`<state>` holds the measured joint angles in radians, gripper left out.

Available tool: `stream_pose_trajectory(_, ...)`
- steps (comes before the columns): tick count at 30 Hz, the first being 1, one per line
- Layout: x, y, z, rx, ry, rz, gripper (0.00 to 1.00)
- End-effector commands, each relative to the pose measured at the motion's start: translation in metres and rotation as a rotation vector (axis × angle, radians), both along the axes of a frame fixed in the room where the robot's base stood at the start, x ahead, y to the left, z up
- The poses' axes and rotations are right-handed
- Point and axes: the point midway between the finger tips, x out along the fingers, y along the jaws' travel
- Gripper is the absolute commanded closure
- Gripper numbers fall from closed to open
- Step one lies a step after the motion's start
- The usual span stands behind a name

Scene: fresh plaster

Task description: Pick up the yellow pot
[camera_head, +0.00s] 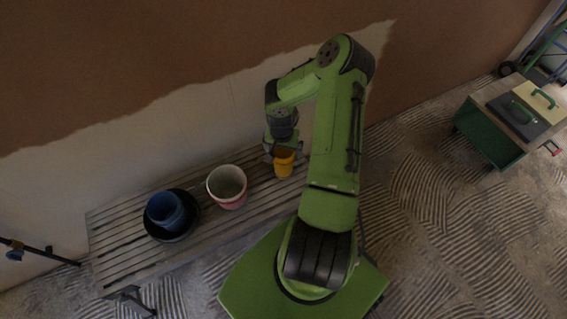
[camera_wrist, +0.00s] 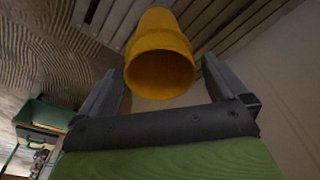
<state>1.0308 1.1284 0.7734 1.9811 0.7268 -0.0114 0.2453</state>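The yellow pot (camera_head: 284,167) stands on the slatted bench (camera_head: 118,251), near its right end. My gripper (camera_head: 283,157) is over the pot and partly hides its top. In the wrist view the yellow pot (camera_wrist: 160,62) shows its open mouth toward the palm. My gripper (camera_wrist: 163,80) has one finger on each side of the pot, with a visible gap between each finger and the pot. The fingers are open and do not appear to touch it.
A white and pink bucket (camera_head: 227,187) stands on the bench left of the pot. Farther left, a blue pot (camera_head: 166,210) sits in a black basin (camera_head: 186,231). The plaster wall (camera_head: 120,165) runs close behind the bench. A green cart (camera_head: 489,137) stands far right.

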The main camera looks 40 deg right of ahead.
Motion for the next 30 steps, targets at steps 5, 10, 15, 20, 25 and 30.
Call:
stream_pose_trajectory(5,0.0,0.0,0.0,0.001,0.001,0.0,0.28)
stream_pose_trajectory(10,0.0,0.0,0.0,0.001,0.001,0.0,0.54)
stream_pose_trajectory(15,0.0,0.0,0.001,0.0,0.0,0.0,0.71)
stream_pose_trajectory(20,0.0,0.0,0.003,-0.001,-0.001,0.0,0.71)
stream_pose_trajectory(25,0.001,-0.001,0.037,-0.005,-0.002,0.002,0.71)
stream_pose_trajectory(30,0.0,-0.001,0.08,-0.005,0.0,0.001,0.71)
